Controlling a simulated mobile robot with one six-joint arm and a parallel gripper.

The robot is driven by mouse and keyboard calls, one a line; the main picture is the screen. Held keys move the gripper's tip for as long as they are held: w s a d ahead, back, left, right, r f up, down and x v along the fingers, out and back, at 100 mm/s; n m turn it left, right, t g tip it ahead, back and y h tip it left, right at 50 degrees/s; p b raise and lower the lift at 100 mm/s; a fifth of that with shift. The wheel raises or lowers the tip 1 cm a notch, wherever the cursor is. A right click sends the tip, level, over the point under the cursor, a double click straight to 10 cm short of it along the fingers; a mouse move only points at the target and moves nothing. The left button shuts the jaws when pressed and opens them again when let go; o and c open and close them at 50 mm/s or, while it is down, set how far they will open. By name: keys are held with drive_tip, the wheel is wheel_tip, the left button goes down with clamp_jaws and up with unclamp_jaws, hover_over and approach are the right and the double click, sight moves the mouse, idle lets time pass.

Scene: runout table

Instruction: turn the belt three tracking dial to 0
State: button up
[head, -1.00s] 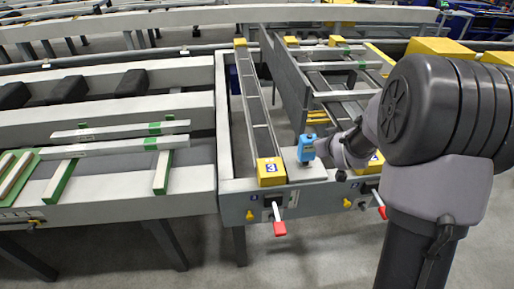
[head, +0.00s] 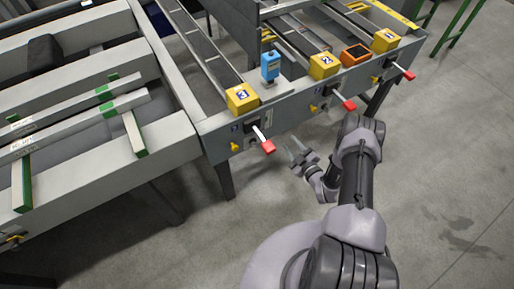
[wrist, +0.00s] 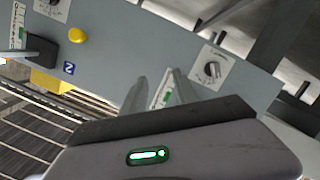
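The belt three station has a yellow block marked 3 (head: 242,98), with a red-tipped lever (head: 263,142) below it on the front panel. In the wrist view, a dark round dial on a white plate (wrist: 212,70) sits on the grey panel, beyond the fingers and to the right. By its place beside the number 2 label (wrist: 69,68), it appears to be belt three's dial. Its pointer reading is too small to tell. My gripper (head: 297,149) is in front of the panel, right of the belt three lever. Its fingers (wrist: 160,90) are apart and empty, not touching the dial.
A green-marked scale (wrist: 165,97) shows between the fingers. Another dial (wrist: 55,8) and a yellow knob (wrist: 77,35) are at the wrist view's upper left. Blocks 2 (head: 323,66) and 1 (head: 384,40) have red-tipped levers sticking out. The floor in front is clear.

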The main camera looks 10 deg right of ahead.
drive_tip(key=n+t+y, duration=0.1)
drive_tip(key=n+y, duration=0.1)
approach(256, 146)
drive_tip(key=b+x, duration=0.5)
drive_tip(key=x, duration=0.4)
drive_tip(key=shift+a, duration=0.1)
clamp_jaws()
